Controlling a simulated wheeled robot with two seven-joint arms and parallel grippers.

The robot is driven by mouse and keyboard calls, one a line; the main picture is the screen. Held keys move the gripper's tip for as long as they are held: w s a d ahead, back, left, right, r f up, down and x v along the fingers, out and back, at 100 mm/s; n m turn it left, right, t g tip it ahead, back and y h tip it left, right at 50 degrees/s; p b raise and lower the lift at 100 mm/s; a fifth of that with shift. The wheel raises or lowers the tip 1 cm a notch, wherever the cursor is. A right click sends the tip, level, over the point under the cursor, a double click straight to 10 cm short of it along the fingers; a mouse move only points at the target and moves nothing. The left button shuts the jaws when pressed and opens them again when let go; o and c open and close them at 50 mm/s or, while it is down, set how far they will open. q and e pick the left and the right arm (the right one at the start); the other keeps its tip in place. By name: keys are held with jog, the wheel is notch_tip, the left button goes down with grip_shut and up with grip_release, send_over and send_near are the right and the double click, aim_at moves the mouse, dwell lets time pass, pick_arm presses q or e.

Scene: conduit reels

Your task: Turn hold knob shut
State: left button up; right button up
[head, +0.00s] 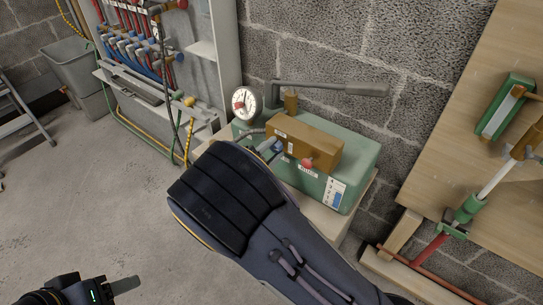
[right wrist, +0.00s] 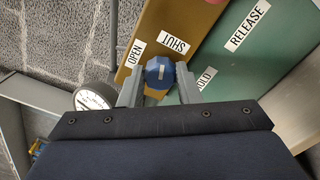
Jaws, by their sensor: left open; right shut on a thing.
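The hold knob (right wrist: 159,72) is blue with a short white mark, on the brown block of a green hand pump. The labels OPEN and SHUT are beside it, and HOLD is partly covered. In the head view the blue knob (head: 277,147) shows just past my right arm. My right gripper (right wrist: 158,84) is shut on the knob, one finger on each side. I cannot tell exactly which label the mark points at. My left gripper (head: 122,285) is at the lower left over the floor, far from the pump, open; only part of it shows.
The pump (head: 360,160) also has a red knob (head: 308,163), a gauge (head: 244,102) and a long grey lever (head: 330,88). A hose rack (head: 215,60) stands to the left. A wooden board (head: 480,130) with tools is at right.

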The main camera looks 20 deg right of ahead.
jog(key=shift+f+m+b, duration=0.1)
jog(key=shift+m+b, duration=1.3)
jog(key=shift+m, duration=0.5)
jog(key=o, duration=1)
jog(key=p+v, duration=0.2)
jog(key=v, duration=0.5)
jog(key=shift+s+a, duration=0.25)
jog(key=shift+a, duration=0.1)
